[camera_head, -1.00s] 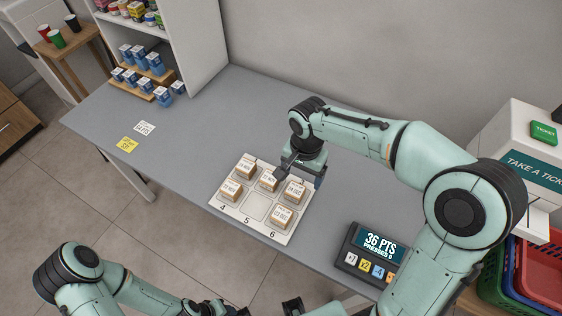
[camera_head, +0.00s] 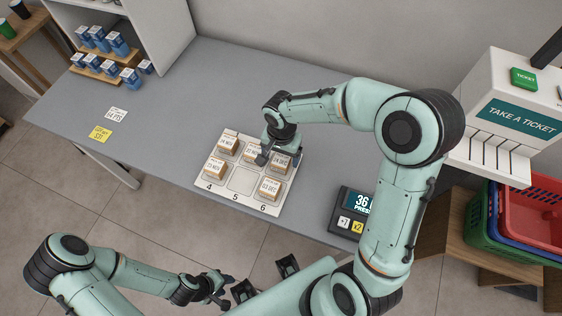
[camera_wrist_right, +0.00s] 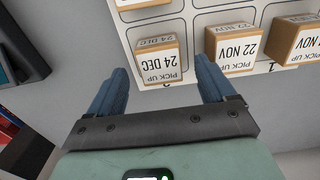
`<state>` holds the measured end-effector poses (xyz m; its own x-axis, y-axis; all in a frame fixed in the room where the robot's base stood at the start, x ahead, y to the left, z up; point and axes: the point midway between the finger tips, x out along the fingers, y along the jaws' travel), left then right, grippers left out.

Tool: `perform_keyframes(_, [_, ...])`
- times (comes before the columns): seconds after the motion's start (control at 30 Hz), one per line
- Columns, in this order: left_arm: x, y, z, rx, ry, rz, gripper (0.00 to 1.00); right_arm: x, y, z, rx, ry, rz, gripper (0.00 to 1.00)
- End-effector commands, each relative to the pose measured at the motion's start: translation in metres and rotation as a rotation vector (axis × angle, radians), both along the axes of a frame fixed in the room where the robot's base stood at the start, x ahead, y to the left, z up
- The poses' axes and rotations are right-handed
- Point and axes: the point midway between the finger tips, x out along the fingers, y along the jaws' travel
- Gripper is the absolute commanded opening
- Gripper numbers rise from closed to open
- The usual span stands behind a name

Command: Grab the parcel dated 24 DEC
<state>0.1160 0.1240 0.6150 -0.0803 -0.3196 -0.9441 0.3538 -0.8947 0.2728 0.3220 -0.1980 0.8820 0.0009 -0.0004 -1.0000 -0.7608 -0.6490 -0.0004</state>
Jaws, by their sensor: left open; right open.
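The parcel dated 24 DEC (camera_wrist_right: 159,62) is a small cardboard box with a white label; it also shows in the head view (camera_head: 281,161), at the far right of the tray. My right gripper (camera_head: 280,155) is open and empty just behind it. In the right wrist view my right gripper's blue fingers (camera_wrist_right: 160,78) point at the parcel, one towards each side, with a gap to it. Contact is not visible. The white numbered tray (camera_head: 240,180) holds several such parcels. My left gripper (camera_head: 217,293) is open and empty at the bottom, away from the counter.
The 22 NOV parcel (camera_wrist_right: 234,50) sits close beside the right finger. The 03 DEC parcel (camera_head: 270,188) stands in front of the 24 DEC one. Slot 5 is empty. A points keypad (camera_head: 353,212) lies right of the tray.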

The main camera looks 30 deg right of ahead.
Motion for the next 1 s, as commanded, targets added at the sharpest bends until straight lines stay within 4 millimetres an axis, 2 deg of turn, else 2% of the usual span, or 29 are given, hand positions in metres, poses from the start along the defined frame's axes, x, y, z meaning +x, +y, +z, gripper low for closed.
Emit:
perform_keyframes(0.1, [0.000, 0.000, 0.000, 0.000, -0.001, 0.000, 0.43, -0.002, 0.001, -0.020, 0.000, 0.004, 0.001, 0.83])
perform_keyframes(0.2, [0.000, 0.000, 0.000, 0.000, 0.000, 0.000, 0.43, -0.002, 0.001, -0.030, 0.000, 0.003, -0.001, 0.83])
perform_keyframes(0.47, [0.000, 0.000, 0.000, 0.000, 0.000, 0.000, 0.43, -0.001, 0.001, -0.033, 0.001, 0.001, 0.000, 0.83])
perform_keyframes(0.5, [0.000, 0.000, 0.000, 0.000, 0.000, 0.000, 0.43, -0.001, 0.001, -0.033, 0.001, 0.001, 0.000, 0.80])
perform_keyframes(0.67, [0.000, 0.000, 0.000, 0.000, 0.000, 0.000, 0.43, -0.001, 0.001, -0.033, 0.001, 0.001, 0.000, 0.28])
perform_keyframes(0.7, [0.000, 0.000, 0.000, 0.000, 0.000, 0.000, 0.43, -0.001, 0.001, -0.033, 0.000, 0.000, 0.000, 0.25])
perform_keyframes(1.0, [0.000, 0.000, 0.000, 0.000, 0.000, 0.000, 0.43, -0.001, 0.001, -0.031, 0.000, -0.001, 0.000, 0.25])
